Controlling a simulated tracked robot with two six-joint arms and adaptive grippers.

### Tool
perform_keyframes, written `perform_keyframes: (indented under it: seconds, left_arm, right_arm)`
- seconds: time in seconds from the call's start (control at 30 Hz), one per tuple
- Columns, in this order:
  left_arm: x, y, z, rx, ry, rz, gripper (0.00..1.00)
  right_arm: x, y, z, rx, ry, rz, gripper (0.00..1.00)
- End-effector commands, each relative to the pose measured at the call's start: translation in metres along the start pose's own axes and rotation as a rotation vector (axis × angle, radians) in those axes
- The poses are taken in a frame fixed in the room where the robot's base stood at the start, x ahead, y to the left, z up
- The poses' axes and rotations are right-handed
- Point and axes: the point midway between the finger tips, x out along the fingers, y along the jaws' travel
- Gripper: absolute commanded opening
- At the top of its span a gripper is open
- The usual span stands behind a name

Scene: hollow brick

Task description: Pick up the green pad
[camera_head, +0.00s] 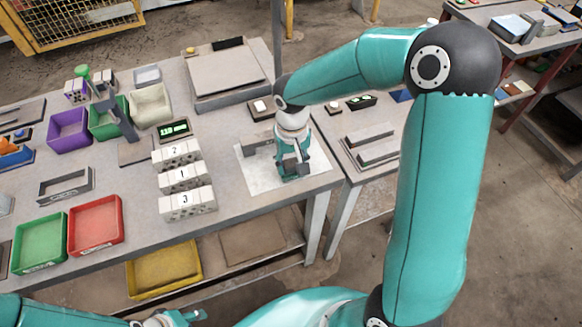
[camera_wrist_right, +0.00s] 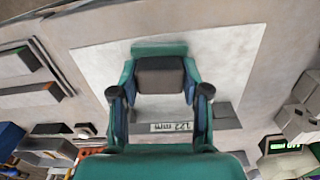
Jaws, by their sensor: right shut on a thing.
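My right gripper (camera_head: 293,167) points down over a pale sheet (camera_head: 245,178) near the table's right end. In the wrist view its fingers (camera_wrist_right: 160,78) stand apart, shut on a dark grey block (camera_wrist_right: 159,70). A teal-green strip (camera_wrist_right: 160,48) shows at the block's far edge. I cannot tell whether the strip is the green pad or part of my gripper. No other clear green pad shows. A grey piece (camera_head: 258,146) lies on the sheet beside the gripper; its label reads "122 mm" in the wrist view. My left gripper (camera_head: 182,318) is barely in view at the bottom edge; its jaws are unclear.
Hollow bricks numbered 2, 1 and 3 (camera_head: 187,204) stand left of the sheet. Green (camera_head: 40,268) and red (camera_head: 120,222) trays lie at front left. Purple (camera_head: 70,145) and green bins sit farther back. A grey tray (camera_head: 195,99) stands at the back. A side table adjoins on the right.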

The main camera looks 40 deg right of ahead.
Motion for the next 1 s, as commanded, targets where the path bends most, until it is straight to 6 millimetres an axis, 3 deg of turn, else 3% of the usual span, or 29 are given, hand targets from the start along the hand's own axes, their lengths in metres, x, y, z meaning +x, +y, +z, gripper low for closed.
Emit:
perform_keyframes:
  seconds: [0.37,0.57,0.77,1.0]
  left_arm:
    - [0.000,0.000,0.000,0.000,0.000,0.000,0.40]
    - [0.001,0.000,0.000,0.000,0.000,0.000,0.40]
    - [0.002,-0.001,0.000,0.000,0.000,0.000,0.40]
    - [0.004,-0.001,0.000,0.000,0.000,0.000,0.40]
  right_arm:
    - [-0.002,0.000,0.000,0.000,0.001,0.000,0.12]
    - [-0.016,-0.001,-0.001,0.000,0.005,0.000,0.12]
    - [-0.050,-0.001,-0.002,0.000,0.008,-0.001,0.12]
    - [-0.118,-0.001,-0.001,0.000,0.008,-0.003,0.12]
